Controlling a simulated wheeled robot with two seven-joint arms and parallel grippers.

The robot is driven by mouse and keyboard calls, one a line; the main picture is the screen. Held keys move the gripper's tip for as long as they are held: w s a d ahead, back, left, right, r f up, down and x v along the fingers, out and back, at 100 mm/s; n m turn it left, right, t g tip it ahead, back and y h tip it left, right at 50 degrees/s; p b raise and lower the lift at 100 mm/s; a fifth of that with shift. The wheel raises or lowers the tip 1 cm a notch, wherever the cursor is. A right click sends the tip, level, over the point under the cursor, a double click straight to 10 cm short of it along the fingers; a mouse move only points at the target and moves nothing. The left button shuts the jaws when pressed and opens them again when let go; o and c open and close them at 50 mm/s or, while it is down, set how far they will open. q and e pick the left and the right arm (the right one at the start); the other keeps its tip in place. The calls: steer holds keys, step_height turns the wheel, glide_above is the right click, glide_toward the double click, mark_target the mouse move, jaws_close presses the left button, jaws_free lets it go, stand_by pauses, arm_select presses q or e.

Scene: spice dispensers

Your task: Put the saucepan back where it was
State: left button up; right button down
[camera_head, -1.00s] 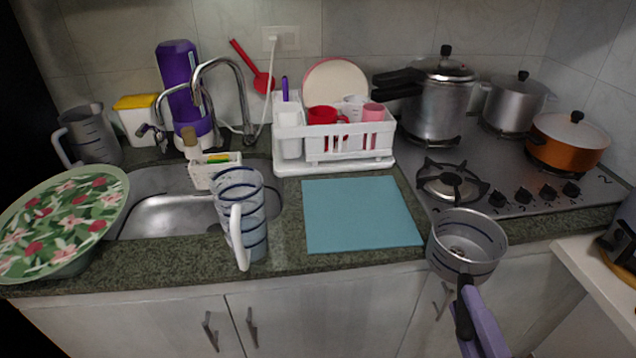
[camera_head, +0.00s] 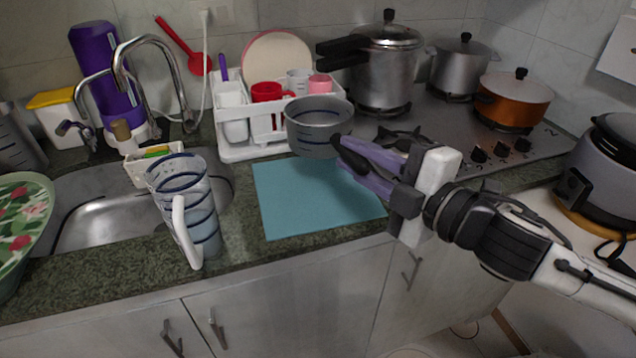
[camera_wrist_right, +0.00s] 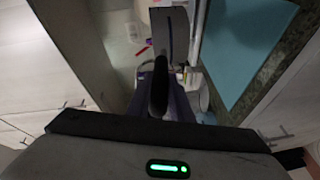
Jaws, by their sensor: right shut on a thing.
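The small grey saucepan (camera_head: 318,128) is held upright in the air, in front of the dish rack's right end and the back of the blue mat in the head view. My right gripper (camera_head: 352,158), with purple fingers, is shut on its dark handle, which the fingers mostly hide. In the right wrist view the black handle (camera_wrist_right: 158,88) lies between the fingers, and part of the pan shows beyond it. The stove (camera_head: 455,135) is to the right, and its front-left burner (camera_head: 405,137) is partly hidden by the gripper. My left gripper is not in view.
A white dish rack (camera_head: 240,152) with cups and a plate stands behind. A pressure cooker (camera_head: 385,70), a steel pot (camera_head: 460,68) and an orange pot (camera_head: 513,98) are on the stove. A striped pitcher (camera_head: 200,225) stands near the front edge. The blue mat (camera_head: 310,205) is clear.

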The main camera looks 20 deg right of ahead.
steer(key=shift+w+r, duration=0.1)
steer(key=shift+w, duration=0.05)
step_height(320, 180, down, 9)
steer(key=shift+f+b, duration=0.15)
steer(key=shift+b, duration=0.85)
steer(key=shift+f, duration=0.2)
steer(key=c, duration=1.6)
jaws_free()
